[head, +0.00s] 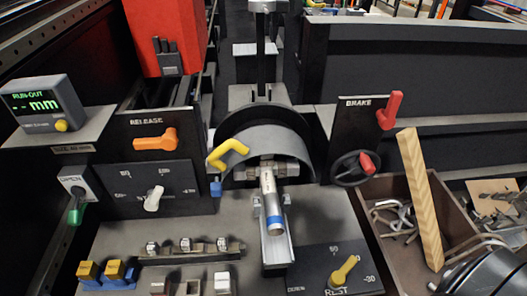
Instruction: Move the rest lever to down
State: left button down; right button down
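The rest lever (344,271) is a yellow handle on a dark panel (315,260) at the lower right of the bench, in the head view. Its hub sits just above the word REST and the handle tilts up and to the right. Marks read DOWN at the panel's lower left, 50 at the top and 30 at the right. The handle points between the 50 and 30 marks, away from DOWN.
A metal tube (271,205) lies in a channel left of the panel. A yellow bent handle (228,152) stands above it. A brake handwheel (354,168) is above right. A bin (385,187) with loose metal parts and a wooden stick (420,200) stands right.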

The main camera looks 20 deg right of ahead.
aim_at(338, 278)
jog(key=l+z, duration=0.2)
jog(key=z, duration=1.45)
jog(key=i+j, duration=0.05)
jog(key=j, duration=0.05)
